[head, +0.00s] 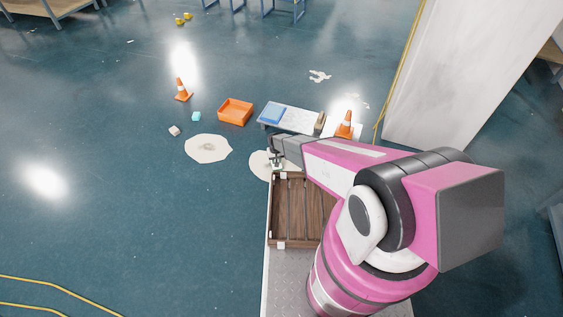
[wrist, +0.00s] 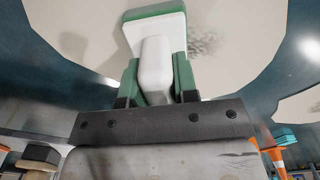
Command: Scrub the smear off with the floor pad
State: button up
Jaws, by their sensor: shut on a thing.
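The floor pad (wrist: 157,30) is a white block with a green edge and a white handle. My gripper (wrist: 154,78) is shut on the handle between its green fingers. In the head view my gripper (head: 276,155) is low over a pale patch (head: 257,165), which it and my arm partly hide. A second pale patch (head: 208,150) on the floor to the left bears a faint grey mark. Whether the pad touches the floor I cannot tell.
A low bench (head: 293,122) with a blue tray (head: 273,114) and an orange cone (head: 345,124) stand beyond my gripper. An orange crate (head: 235,111), a cyan block (head: 196,117), a pale block (head: 174,130) and another cone (head: 182,90) are farther left.

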jog(key=shift+w+a, duration=0.4)
jog(key=shift+a, duration=0.75)
jog(key=shift+w+a, duration=0.35)
jog(key=shift+a, duration=0.75)
jog(key=shift+w+a, duration=0.4)
jog(key=shift+a, duration=0.75)
jog(key=shift+d, duration=0.15)
